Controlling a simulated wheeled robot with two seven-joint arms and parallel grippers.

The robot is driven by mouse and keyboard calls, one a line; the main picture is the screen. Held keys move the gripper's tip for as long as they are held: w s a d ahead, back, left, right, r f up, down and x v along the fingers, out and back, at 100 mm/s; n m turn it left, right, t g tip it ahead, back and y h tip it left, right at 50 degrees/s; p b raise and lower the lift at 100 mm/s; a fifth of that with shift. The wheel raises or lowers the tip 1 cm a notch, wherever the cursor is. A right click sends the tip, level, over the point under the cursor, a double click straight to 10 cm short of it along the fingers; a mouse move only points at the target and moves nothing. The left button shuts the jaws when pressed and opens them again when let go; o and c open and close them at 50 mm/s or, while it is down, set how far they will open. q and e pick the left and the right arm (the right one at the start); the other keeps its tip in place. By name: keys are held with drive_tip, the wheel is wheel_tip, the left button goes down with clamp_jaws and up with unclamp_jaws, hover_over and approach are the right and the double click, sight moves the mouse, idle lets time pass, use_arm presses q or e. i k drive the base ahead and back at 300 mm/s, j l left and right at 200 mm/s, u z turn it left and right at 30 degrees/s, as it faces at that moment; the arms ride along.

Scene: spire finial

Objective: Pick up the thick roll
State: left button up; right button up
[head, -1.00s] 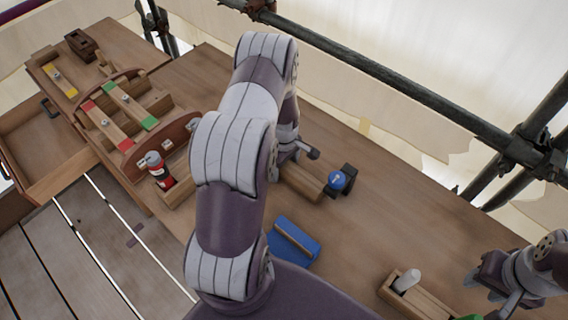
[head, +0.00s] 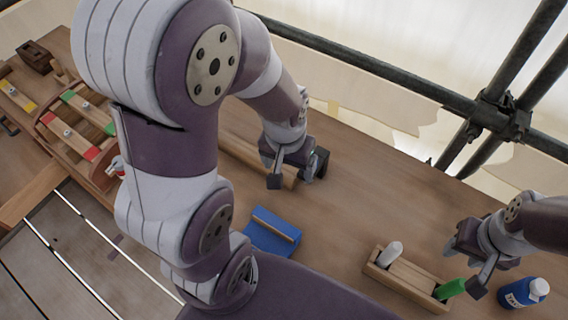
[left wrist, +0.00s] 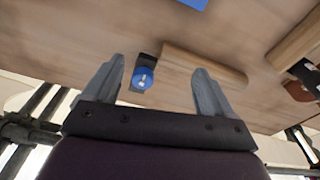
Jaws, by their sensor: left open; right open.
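No thing in view is plainly marked as the thick roll. A pale wooden bar with a rounded end (left wrist: 205,66) lies on the bench, and a blue disc with a white mark (left wrist: 143,77) sits beside it at a black block (left wrist: 148,60). In the left wrist view my left gripper (left wrist: 158,85) is open and empty, with the disc and the bar's end showing between its fingers. In the head view my left gripper (head: 292,181) is over the bar (head: 240,150) and hides the disc. My right gripper (head: 470,268) is open near a green cylinder (head: 450,289).
A wooden holder (head: 410,281) with a white piece (head: 389,254) stands at the right, beside a blue bottle (head: 524,292). A blue block (head: 271,232) lies near my base. Wooden racks with coloured strips (head: 80,125) stand left. Scaffold pipes (head: 400,75) run behind the bench.

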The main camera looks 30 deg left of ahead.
sight(245, 151)
drive_tip(key=j+u, duration=0.25)
drive_tip(key=u, duration=0.25)
drive_tip(key=i+j+u, duration=0.1)
drive_tip(key=u, duration=0.35)
drive_tip(key=j, duration=0.15)
